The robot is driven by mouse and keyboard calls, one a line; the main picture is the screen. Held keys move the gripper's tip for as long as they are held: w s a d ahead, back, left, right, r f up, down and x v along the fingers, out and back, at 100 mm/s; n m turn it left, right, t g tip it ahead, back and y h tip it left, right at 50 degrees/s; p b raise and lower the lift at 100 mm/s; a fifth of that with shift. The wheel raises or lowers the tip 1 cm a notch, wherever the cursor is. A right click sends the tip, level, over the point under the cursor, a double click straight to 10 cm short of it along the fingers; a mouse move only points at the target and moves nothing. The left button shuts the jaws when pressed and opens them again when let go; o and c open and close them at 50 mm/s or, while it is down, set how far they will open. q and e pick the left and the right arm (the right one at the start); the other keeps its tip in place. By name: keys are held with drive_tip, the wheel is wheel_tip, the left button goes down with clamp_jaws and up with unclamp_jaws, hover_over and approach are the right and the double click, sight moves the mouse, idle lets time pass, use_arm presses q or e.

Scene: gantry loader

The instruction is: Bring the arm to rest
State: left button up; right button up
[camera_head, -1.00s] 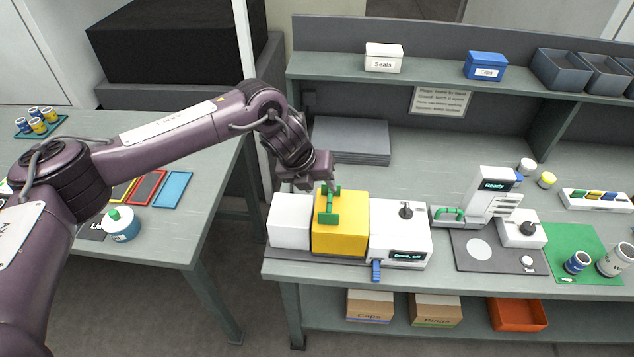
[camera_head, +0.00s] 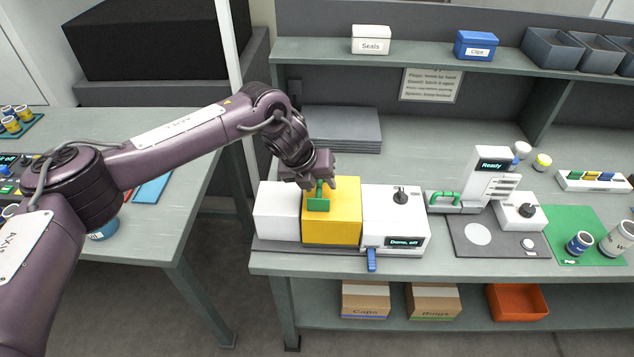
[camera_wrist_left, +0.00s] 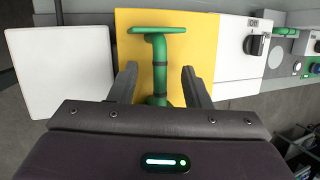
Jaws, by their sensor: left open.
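My left arm comes in from the left in the head view. Its gripper (camera_head: 319,183) is at the green handle (camera_head: 318,204) on the yellow block (camera_head: 346,222). In the left wrist view the two open fingers (camera_wrist_left: 160,88) stand on either side of the green handle's post (camera_wrist_left: 159,75), with gaps, over the yellow face (camera_wrist_left: 203,45). The handle's crossbar lies beyond the fingertips. The yellow block stands between a white block (camera_head: 277,212) and a white control unit (camera_head: 385,208) with a knob and a lit display. My right gripper is not in view.
A shelf (camera_head: 340,46) with a white Seals box (camera_head: 370,40) and a blue Clips box (camera_head: 475,45) runs above the bench. A device reading Ready (camera_head: 492,172) stands to the right. Grey plates (camera_head: 342,128) lie behind the gripper. A gap separates the left table (camera_head: 190,165) from this bench.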

use_arm(q)
drive_tip(key=shift+c, duration=0.3)
clamp_jaws()
idle(0.3)
drive_tip(key=shift+a+b, duration=0.45)
drive_tip(key=shift+a, duration=6.3)
